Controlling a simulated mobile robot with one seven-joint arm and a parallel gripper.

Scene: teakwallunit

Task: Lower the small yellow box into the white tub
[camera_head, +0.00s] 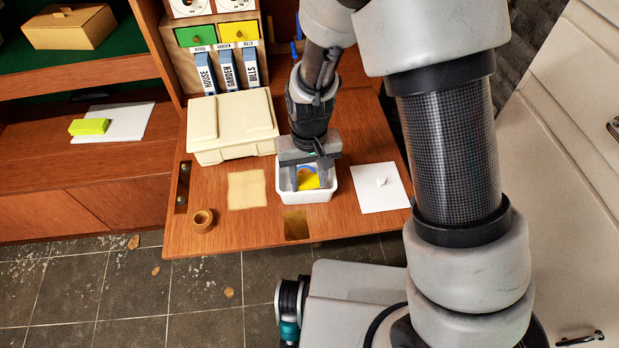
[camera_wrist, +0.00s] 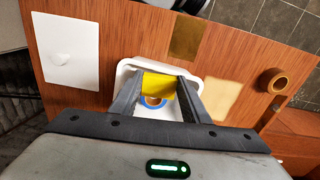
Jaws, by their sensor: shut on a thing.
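The white tub (camera_head: 317,196) stands on the wooden fold-down surface, and its rim also shows in the wrist view (camera_wrist: 125,69). The small yellow box (camera_head: 308,182) is between the fingers of my gripper (camera_head: 308,186), within the outline of the tub's opening. In the wrist view my gripper (camera_wrist: 161,84) is shut on the yellow box (camera_wrist: 159,84), with one finger on each side. A blue and orange round thing (camera_wrist: 153,100) shows beside the box; whether it lies in the tub is unclear. The box's underside and the tub floor below it are hidden.
A cream lidded case (camera_head: 232,131) stands behind left of the tub. A beige square (camera_head: 247,190) and a small wooden ring-shaped cup (camera_head: 202,220) are to the left. A white sheet (camera_head: 383,195) with a small white piece lies to the right. A brass plate (camera_head: 296,225) is in front.

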